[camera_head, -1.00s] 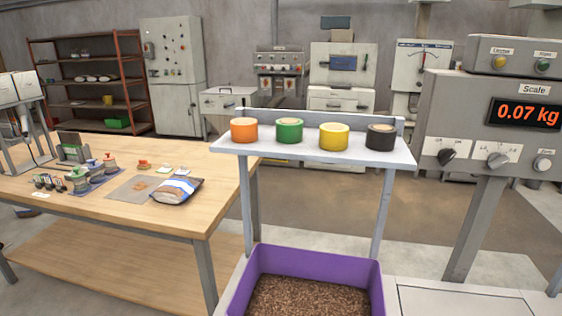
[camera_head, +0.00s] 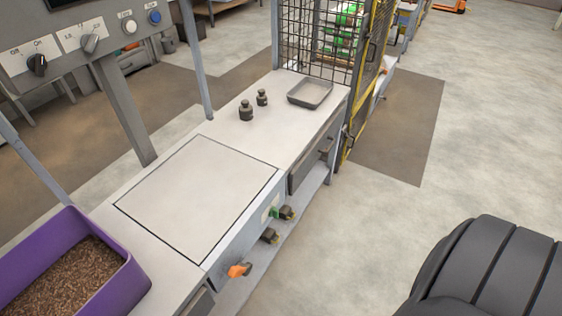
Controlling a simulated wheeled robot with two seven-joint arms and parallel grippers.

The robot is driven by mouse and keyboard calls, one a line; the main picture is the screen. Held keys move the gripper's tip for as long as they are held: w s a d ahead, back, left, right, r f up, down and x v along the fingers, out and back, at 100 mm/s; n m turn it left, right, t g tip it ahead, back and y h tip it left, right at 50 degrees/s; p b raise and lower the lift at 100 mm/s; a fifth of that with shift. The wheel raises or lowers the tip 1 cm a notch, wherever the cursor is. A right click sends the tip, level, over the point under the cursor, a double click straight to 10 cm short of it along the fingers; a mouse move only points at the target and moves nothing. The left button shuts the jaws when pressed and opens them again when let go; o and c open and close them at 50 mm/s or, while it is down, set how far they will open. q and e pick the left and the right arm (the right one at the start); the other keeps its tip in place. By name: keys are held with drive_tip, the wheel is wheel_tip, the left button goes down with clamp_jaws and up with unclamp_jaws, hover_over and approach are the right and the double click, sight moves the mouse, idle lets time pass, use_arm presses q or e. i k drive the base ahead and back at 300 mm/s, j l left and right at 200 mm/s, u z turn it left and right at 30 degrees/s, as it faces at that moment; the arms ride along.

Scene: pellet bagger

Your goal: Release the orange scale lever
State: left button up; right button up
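The orange scale lever (camera_head: 239,270) sticks out from the front face of the scale bench, low in the middle of the head view, just below the near edge of the square scale plate (camera_head: 200,195). Its mount is partly hidden and I cannot tell which position it is in. A green-tipped lever or knob (camera_head: 276,213) and dark fittings sit further right along the same front face. Neither of my grippers is in view. A large dark ribbed part of mine shows at the lower right.
A purple bin (camera_head: 128,279) of brown pellets stands at the lower left. Two dark weights (camera_head: 246,111) and a grey tray (camera_head: 310,93) rest on the bench. A yellow-framed mesh guard (camera_head: 366,75) stands at the bench's far end. The floor (camera_head: 340,235) right of the bench is clear.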

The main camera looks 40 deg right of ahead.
sight(240, 269)
drive_tip(key=z, duration=0.75)
